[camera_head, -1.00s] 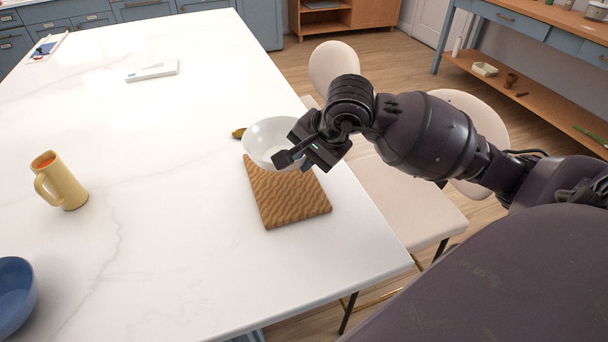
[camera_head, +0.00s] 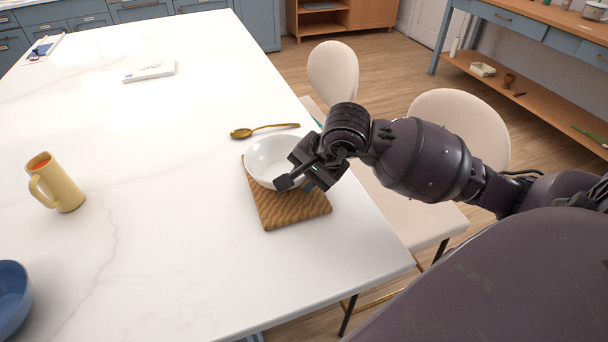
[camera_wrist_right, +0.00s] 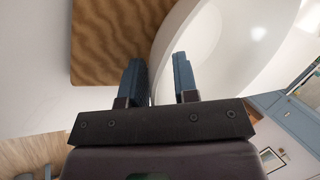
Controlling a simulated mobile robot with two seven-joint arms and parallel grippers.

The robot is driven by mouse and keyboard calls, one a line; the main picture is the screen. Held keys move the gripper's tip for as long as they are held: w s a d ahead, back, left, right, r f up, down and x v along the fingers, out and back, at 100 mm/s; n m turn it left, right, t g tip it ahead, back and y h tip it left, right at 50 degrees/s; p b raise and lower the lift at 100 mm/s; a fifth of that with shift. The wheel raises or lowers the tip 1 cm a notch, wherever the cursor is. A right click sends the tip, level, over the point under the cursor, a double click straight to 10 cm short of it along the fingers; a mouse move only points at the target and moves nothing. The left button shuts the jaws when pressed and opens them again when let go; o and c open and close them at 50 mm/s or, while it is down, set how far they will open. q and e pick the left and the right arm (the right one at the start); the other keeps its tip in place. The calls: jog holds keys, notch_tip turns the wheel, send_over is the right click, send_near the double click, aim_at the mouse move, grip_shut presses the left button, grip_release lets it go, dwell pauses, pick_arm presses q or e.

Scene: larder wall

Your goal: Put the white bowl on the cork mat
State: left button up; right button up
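The white bowl (camera_head: 267,160) is upright over the far part of the brown, wavy-grained cork mat (camera_head: 290,208) and looks to be resting on it. Its right side is hidden by my right gripper (camera_head: 287,180). In the right wrist view, the fingers (camera_wrist_right: 158,80) stand apart on either side of the bowl's rim, with a visible gap between them. The bowl (camera_wrist_right: 225,60) fills the right of that view and the mat (camera_wrist_right: 110,40) lies at upper left. My left gripper is not in view.
A gold spoon (camera_head: 262,130) lies just beyond the bowl. A yellow mug (camera_head: 57,183) and a blue bowl (camera_head: 12,298) stand at the left. A white box (camera_head: 150,71) lies farther back. Chairs (camera_head: 333,72) line the table's right edge. The middle of the table is clear.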

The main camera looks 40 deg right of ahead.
jog(key=shift+o, duration=0.9)
jog(key=shift+r, duration=0.2)
jog(key=shift+s+d+r, duration=0.1)
jog(key=shift+s+r, duration=0.05)
jog(key=shift+r, duration=0.2)
jog(key=p+v, duration=0.1)
jog(key=v, duration=1)
jog(key=shift+s+p, duration=0.15)
jog(key=shift+p, duration=0.15)
jog(key=shift+d, duration=0.1)
